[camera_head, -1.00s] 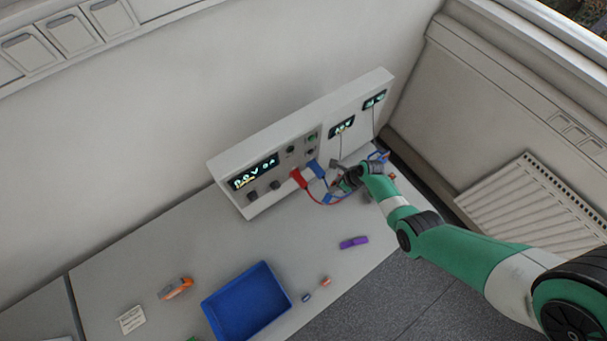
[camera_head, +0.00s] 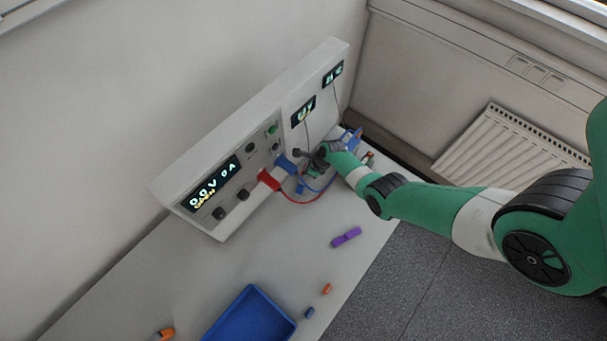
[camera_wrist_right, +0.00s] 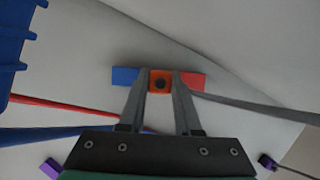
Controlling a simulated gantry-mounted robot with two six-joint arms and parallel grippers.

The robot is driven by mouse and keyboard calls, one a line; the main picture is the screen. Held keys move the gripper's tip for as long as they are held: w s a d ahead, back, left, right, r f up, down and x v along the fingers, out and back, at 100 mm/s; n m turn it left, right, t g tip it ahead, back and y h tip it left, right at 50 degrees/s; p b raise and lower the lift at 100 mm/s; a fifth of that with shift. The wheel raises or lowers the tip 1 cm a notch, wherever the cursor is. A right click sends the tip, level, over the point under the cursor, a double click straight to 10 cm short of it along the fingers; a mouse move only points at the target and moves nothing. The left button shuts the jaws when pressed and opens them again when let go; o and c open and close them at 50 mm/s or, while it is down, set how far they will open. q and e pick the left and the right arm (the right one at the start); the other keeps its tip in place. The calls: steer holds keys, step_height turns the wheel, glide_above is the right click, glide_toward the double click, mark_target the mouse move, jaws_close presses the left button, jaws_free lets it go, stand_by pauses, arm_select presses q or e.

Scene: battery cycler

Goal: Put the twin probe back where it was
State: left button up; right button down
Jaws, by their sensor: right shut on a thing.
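My right gripper (camera_wrist_right: 160,88) is shut on an orange block with a dark round spot, the middle of the twin probe (camera_wrist_right: 160,74). A blue end (camera_wrist_right: 125,76) shows left of the fingers and a red end (camera_wrist_right: 193,78) right of them. A grey lead runs off to the right. In the head view the right gripper (camera_head: 315,158) is close to the front of the cycler panel (camera_head: 255,120), below its small right displays. The probe is too small and covered to make out there. Whether it touches anything behind it cannot be told. My left gripper is not in view.
A red plug (camera_head: 268,180) and a blue plug (camera_head: 287,163) with leads sit at the panel, left of the gripper. A blue rack (camera_head: 351,138) stands to its right. A purple piece (camera_head: 346,237) and a blue tray (camera_head: 250,318) lie on the table nearer the front.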

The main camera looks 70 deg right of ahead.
steer(key=shift+w+d+r, duration=0.1)
steer(key=shift+r, duration=0.05)
steer(key=shift+f, duration=0.25)
steer(key=c, duration=0.6)
jaws_free()
steer(key=shift+r, duration=0.1)
steer(key=shift+r, duration=0.1)
